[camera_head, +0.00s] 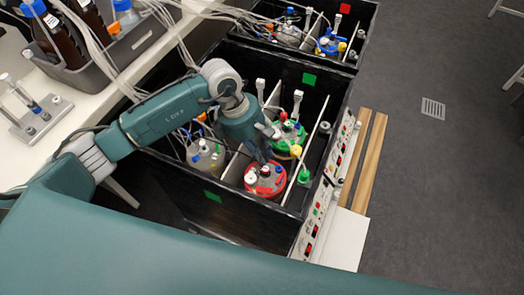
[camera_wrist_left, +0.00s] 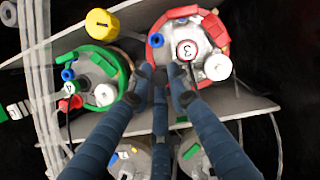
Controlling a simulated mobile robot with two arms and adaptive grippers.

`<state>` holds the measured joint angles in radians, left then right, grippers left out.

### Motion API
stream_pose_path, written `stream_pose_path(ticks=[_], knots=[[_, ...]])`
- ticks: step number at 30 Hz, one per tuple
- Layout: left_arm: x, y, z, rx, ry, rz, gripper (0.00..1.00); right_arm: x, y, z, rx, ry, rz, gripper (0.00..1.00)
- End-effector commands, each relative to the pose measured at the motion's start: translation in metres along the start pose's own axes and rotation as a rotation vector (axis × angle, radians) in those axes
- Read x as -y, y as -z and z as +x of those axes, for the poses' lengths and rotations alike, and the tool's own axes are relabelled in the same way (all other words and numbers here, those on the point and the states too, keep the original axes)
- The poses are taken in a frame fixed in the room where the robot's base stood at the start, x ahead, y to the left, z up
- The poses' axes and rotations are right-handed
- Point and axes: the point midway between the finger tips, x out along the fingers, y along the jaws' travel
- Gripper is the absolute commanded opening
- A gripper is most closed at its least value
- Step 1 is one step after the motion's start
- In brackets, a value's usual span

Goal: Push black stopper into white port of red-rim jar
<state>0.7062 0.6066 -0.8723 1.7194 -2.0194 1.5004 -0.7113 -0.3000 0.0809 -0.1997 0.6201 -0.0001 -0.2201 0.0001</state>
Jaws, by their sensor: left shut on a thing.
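The red-rim jar (camera_head: 265,193) stands in the front compartment of a black box. It also shows at the top of the left wrist view (camera_wrist_left: 157,40), with a white port cap (camera_wrist_left: 217,67) and a round white top marked 3 (camera_wrist_left: 186,50) on its grey lid. My left gripper (camera_head: 264,158) reaches down from the left just above this lid. In the left wrist view its fingertips (camera_wrist_left: 161,74) are close together at the near edge of the lid. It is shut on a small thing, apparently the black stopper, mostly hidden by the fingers. My right gripper is out of view.
The green-rim jar (camera_head: 290,139) stands close behind, with a yellow cap (camera_wrist_left: 102,22) near it. Cables cross the black box (camera_head: 222,202). Wood strips (camera_head: 365,160) lie along its right side.

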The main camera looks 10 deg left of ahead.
Motion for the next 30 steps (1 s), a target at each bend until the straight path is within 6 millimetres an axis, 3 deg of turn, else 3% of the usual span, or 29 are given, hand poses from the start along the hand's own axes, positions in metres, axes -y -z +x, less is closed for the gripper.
stream_pose_path(ticks=[18,19,22,30], knots=[[0.0001,0.0023,0.0063,0.0,0.0,0.0,0.07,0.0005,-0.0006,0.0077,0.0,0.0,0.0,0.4],[0.0002,0.0023,0.0063,-0.001,0.0,0.0,0.22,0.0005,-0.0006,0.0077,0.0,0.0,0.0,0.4],[0.0002,0.0023,0.0064,0.0,0.001,0.0,0.4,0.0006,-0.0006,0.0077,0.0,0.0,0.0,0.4],[0.0005,0.0021,0.0063,0.0,0.001,0.0,0.4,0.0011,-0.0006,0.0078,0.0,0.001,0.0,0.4]])
